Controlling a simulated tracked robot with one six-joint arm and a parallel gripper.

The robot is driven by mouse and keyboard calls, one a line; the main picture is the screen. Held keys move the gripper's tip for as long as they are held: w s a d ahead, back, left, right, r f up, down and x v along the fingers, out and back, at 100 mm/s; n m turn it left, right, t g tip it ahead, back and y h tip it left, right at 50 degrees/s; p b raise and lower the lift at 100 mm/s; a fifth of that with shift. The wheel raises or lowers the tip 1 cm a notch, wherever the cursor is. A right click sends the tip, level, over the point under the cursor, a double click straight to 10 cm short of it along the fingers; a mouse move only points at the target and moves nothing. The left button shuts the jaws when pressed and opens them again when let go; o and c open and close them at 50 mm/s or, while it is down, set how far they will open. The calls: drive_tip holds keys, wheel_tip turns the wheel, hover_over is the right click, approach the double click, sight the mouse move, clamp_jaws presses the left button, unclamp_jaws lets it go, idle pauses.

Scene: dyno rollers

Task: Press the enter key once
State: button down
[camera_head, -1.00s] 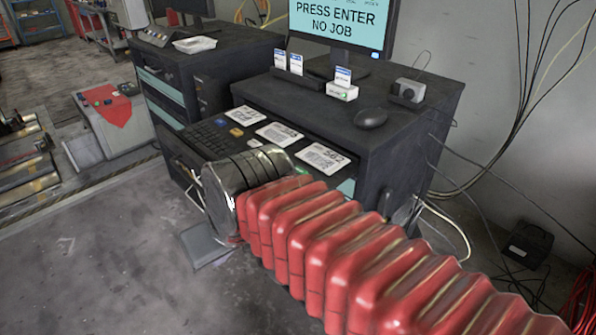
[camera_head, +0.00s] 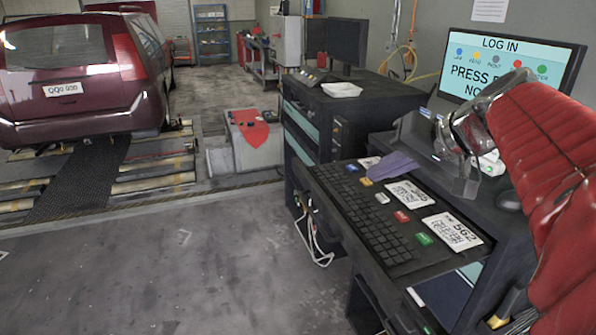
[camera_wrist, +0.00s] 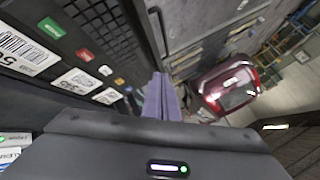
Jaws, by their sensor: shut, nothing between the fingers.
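The dark keyboard (camera_head: 385,235) lies on the pulled-out shelf of the workstation. A row of coloured keys runs along it: blue (camera_head: 352,167), yellow (camera_head: 366,182), white (camera_head: 382,198), red (camera_head: 401,216) and green (camera_head: 424,239). The green key also shows at top left in the wrist view (camera_wrist: 52,28). The screen (camera_head: 510,68) reads LOG IN and PRESS, partly hidden by my arm; its coloured dots have labels too small to read surely. My gripper (camera_head: 375,172) is shut and empty, its purple fingers near the blue and yellow end, apart from the green key.
White plate cards (camera_head: 452,230) lie beside the keys. A mouse (camera_head: 508,199) sits on the desk top near my arm. A second cabinet (camera_head: 350,115) stands behind. A dark red car (camera_head: 75,75) is on the rollers at left. The floor in front is clear.

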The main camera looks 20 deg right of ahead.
drive_tip(key=m+h, duration=0.2)
hover_over(428, 242)
wheel_tip(428, 242, down, 4)
drive_tip(key=shift+w+d, duration=0.1)
drive_tip(key=shift+f, duration=0.2)
drive_tip(key=shift+f, duration=4.2)
drive_tip(key=shift+f, duration=0.75)
drive_tip(key=shift+r, duration=0.8)
drive_tip(key=shift+r, duration=0.1)
drive_tip(key=shift+r, duration=2.4)
